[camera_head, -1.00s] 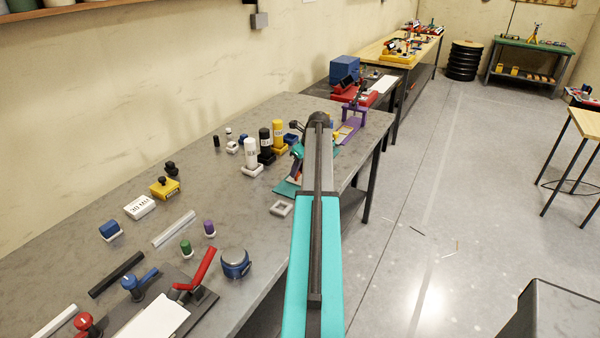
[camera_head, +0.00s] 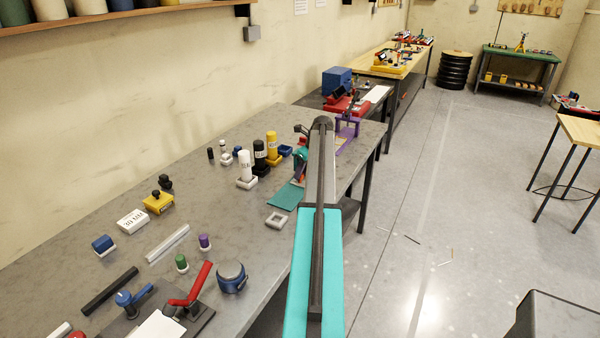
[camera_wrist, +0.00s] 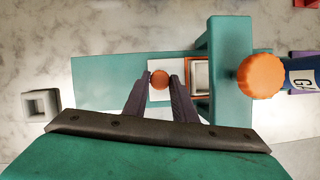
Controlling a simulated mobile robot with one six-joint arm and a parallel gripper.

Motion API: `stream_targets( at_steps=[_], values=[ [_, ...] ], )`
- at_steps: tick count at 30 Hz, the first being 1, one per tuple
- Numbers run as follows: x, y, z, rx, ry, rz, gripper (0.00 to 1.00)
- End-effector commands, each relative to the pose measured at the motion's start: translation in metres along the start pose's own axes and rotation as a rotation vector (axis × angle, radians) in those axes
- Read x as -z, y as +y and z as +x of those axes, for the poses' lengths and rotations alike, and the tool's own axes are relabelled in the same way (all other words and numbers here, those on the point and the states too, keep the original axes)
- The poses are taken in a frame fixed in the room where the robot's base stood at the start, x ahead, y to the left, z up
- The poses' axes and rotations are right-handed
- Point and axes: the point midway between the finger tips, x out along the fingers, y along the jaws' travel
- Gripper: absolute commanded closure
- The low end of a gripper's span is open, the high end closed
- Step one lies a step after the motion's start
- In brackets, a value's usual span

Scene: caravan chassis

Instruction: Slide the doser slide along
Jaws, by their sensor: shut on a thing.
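The doser stands on the grey bench, with a teal base plate (camera_head: 286,196) in the head view. In the wrist view its teal base (camera_wrist: 100,82) runs left from an upright teal bridge (camera_wrist: 230,72). The doser slide (camera_wrist: 172,64) is a pale plate with orange edges and a round orange knob (camera_wrist: 160,80). A square pale pocket framed in orange lies at its right, beside the bridge. My gripper (camera_wrist: 160,78) is shut on the knob, one dark finger each side. My arm hides the gripper in the head view.
A larger orange cap on a blue, labelled body (camera_wrist: 262,76) sits right of the bridge. A small square pale ring (camera_head: 277,220) lies near the base plate. White, black and yellow bottles (camera_head: 260,152) stand behind. The base's left part is bare.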

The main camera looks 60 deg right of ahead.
Motion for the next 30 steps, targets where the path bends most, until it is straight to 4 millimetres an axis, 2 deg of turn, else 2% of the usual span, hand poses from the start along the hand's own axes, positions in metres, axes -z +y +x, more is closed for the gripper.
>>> stream_targets(
  at_steps=[3,4,6,7,20,26,30],
  values=[
    [-0.003,-0.005,-0.003,0.015,-0.007,0.001,1.00],
    [-0.003,-0.006,-0.003,0.015,-0.007,0.001,0.71],
    [-0.003,-0.005,-0.003,0.014,-0.006,0.001,0.59],
    [-0.003,-0.005,-0.003,0.013,-0.006,0.001,0.57],
    [-0.002,-0.003,-0.004,0.009,-0.004,0.000,0.57],
    [-0.001,-0.002,-0.019,0.009,-0.004,0.000,0.57],
    [-0.001,-0.003,-0.037,0.010,-0.004,0.001,0.57]
  ],
)
